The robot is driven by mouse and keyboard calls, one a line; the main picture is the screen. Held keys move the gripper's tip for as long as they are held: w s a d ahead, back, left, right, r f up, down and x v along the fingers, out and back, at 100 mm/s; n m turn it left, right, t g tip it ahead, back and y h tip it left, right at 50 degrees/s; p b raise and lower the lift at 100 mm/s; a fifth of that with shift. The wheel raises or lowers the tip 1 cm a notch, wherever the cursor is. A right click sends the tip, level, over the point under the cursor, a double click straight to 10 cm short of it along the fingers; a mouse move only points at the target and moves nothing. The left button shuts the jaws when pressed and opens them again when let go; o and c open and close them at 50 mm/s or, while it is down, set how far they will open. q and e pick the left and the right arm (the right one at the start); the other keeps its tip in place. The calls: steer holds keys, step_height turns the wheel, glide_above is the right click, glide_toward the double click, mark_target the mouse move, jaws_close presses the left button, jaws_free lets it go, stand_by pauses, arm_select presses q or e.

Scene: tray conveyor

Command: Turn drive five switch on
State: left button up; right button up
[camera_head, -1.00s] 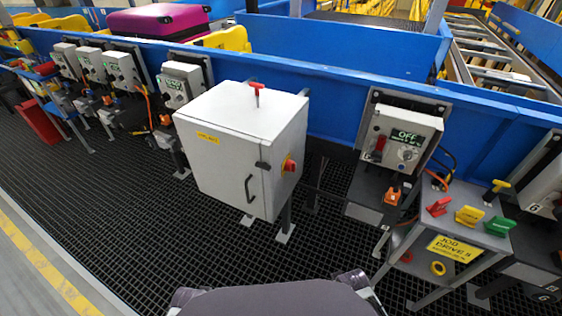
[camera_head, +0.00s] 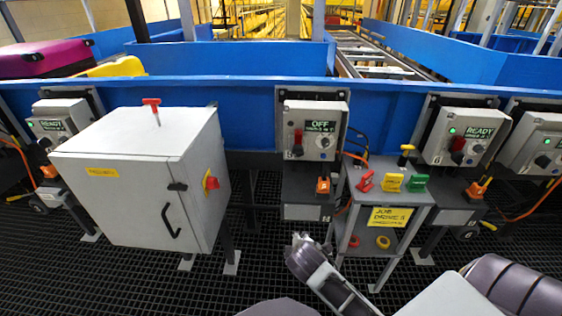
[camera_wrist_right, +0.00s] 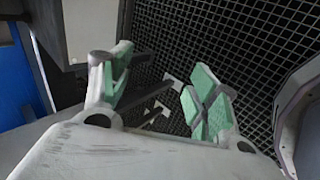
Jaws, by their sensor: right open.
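The drive five box (camera_head: 316,128) is a grey switch box on the blue conveyor side, a little right of centre in the head view. Its display (camera_head: 319,126) reads OFF in light letters. A red handle (camera_head: 298,138) sits on its left, and a round grey knob (camera_head: 325,142) sits at its lower right. My right gripper (camera_wrist_right: 160,68) is open and empty in the right wrist view, its green-padded fingers over the dark grating. In the head view my right arm's end is low, below and apart from the box. My left gripper is out of view.
A large grey cabinet (camera_head: 140,175) with a red-yellow rotary switch stands left. A small stand (camera_head: 390,222) with coloured tags and a yellow "JOB DRIVE 5" sign is right of the box's lower unit. A neighbouring box (camera_head: 466,135) reads READY.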

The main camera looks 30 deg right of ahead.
steer(key=w+d+r+n+t+h+b, duration=0.2)
steer(key=w+d+r+n+t+h, duration=0.15)
steer(key=w+r+n, duration=0.4)
steer(key=n+t+h, duration=0.2)
steer(key=n+t, duration=0.3)
steer(key=n, duration=0.6)
glide_toward(298, 154)
steer(key=v, duration=0.4)
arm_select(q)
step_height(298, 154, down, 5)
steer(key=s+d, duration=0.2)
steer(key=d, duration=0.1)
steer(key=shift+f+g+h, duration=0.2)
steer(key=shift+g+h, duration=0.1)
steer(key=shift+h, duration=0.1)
arm_select(e)
steer(key=shift+w, duration=0.15)
steer(key=shift+w+h, duration=0.15)
steer(key=shift+h, duration=0.1)
